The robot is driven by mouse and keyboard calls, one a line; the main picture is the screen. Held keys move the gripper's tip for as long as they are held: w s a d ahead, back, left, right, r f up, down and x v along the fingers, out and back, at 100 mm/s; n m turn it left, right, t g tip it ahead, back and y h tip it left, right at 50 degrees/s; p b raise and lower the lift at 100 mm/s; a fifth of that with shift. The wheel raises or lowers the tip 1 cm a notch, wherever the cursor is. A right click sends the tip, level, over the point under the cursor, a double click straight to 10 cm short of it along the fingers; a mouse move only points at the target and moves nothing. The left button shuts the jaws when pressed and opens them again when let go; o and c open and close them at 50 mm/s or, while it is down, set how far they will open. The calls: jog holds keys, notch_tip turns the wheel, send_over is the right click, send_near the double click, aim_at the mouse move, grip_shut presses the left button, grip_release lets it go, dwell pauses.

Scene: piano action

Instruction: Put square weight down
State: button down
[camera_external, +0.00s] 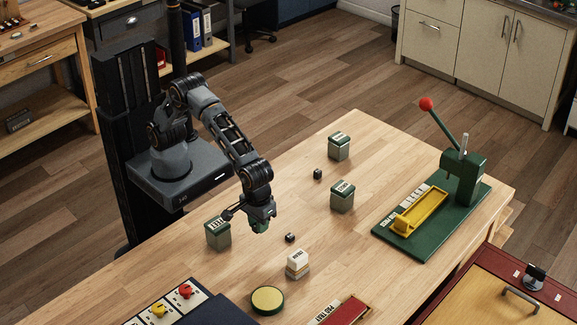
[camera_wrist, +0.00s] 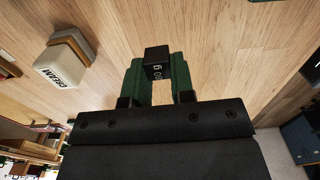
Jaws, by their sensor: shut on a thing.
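My gripper (camera_external: 260,226) has green fingertips and is over the left part of the wooden table. In the wrist view my gripper (camera_wrist: 157,75) is shut on a small black square weight (camera_wrist: 157,54) with pale markings on its face. The external view does not show the held weight clearly. Two small dark cubes sit on the table, one (camera_external: 290,238) just right of my gripper and one (camera_external: 318,174) farther back. I cannot tell the exact gap between the held weight and the table (camera_external: 395,165).
Two more green boxes (camera_external: 342,196) (camera_external: 339,146) stand farther back. A green press (camera_external: 464,178) with a yellow tray (camera_external: 420,211) is at right. A round tin (camera_external: 267,299) is in front.

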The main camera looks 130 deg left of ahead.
send_over(268, 255)
notch_tip(268, 255, down, 5)
jog(key=shift+w+r, duration=0.1)
jog(key=shift+f, duration=1.5)
jog(key=shift+f, duration=0.15)
jog(key=c, duration=1)
grip_release()
